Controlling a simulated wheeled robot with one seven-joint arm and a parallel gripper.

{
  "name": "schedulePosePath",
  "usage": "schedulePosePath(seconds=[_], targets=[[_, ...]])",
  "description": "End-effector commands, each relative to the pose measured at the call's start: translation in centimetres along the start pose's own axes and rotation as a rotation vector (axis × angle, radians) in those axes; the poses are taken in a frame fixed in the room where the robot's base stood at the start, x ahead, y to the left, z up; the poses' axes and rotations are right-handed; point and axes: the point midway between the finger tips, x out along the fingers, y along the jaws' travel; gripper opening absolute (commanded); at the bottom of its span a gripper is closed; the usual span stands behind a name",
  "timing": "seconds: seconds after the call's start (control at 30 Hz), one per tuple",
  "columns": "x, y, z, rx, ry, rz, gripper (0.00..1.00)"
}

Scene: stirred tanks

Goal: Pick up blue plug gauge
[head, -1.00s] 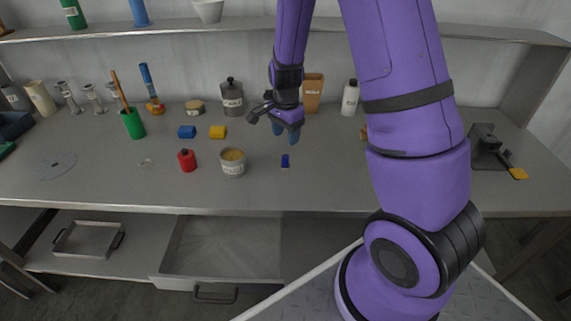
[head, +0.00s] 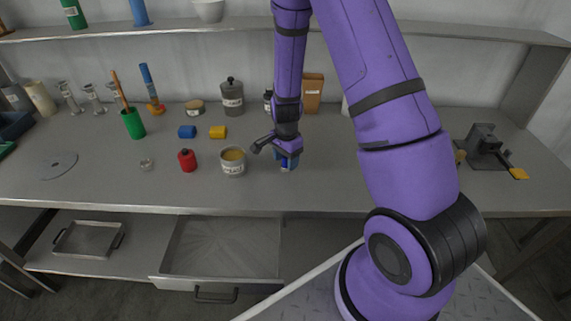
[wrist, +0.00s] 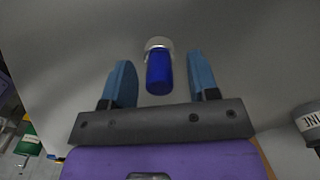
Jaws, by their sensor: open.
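The blue plug gauge (wrist: 159,72) stands between my gripper's two blue fingers in the wrist view, with a clear gap on each side. A pale rounded part shows at its far end. In the head view the gauge (head: 284,164) is mostly hidden by the fingers, and only a bit of dark blue shows. My gripper (head: 287,164) points down at the bench over the gauge. It is open, and the fingers (wrist: 160,82) do not appear to touch the gauge.
A grey pot with yellow contents (head: 233,162) stands just left of my gripper. A red bottle (head: 187,160), a yellow block (head: 218,132) and a blue block (head: 187,132) lie further left. The bench (head: 330,185) to the right of the gripper is clear.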

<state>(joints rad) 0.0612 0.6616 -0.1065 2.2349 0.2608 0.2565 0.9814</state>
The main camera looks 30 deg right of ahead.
Motion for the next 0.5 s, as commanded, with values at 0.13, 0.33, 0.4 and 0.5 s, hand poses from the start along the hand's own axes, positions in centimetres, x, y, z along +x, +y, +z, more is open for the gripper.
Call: schedulePosePath(seconds=[0.13, 0.33, 0.4, 0.5], targets=[[0.0, -0.02, 0.0, 0.0, 0.0, -0.001, 0.54], [-0.02, -0.01, 0.0, 0.0, 0.0, -0.001, 0.2], [-0.02, -0.01, 0.0, 0.0, 0.0, -0.001, 0.04], [-0.03, -0.02, 0.01, 0.0, 0.0, -0.001, 0.0]])
